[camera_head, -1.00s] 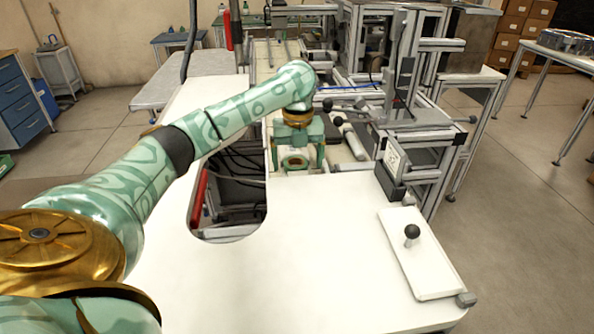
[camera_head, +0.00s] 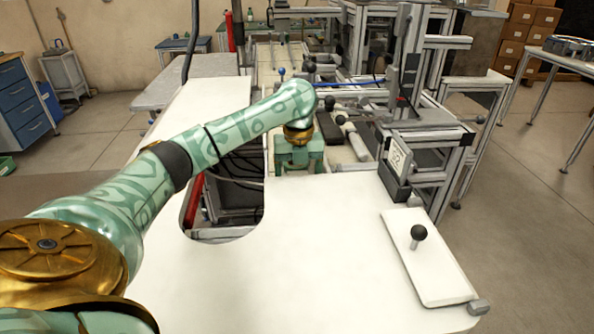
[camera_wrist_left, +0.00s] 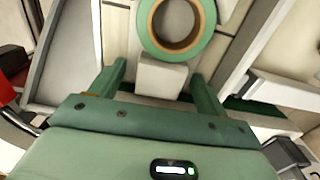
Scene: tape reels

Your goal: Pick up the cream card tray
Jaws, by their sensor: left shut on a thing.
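My left gripper (camera_head: 298,158) is at the far edge of the white worktop, pointing down. In the left wrist view its two green fingers (camera_wrist_left: 158,72) stand on either side of a cream piece (camera_wrist_left: 161,80), which seems to be the cream card tray. The gripper is shut on it. Most of the tray is hidden by the gripper body, and it cannot be made out in the head view. A green tape reel with a tan core (camera_wrist_left: 177,25) lies just beyond the fingertips. My right gripper is not in view.
The white worktop (camera_head: 300,260) is mostly bare, with a cutout (camera_head: 228,200) beside my left arm. A white plate with a black knob (camera_head: 430,265) lies at the right. Metal frame machinery (camera_head: 425,130) stands behind and right of my gripper.

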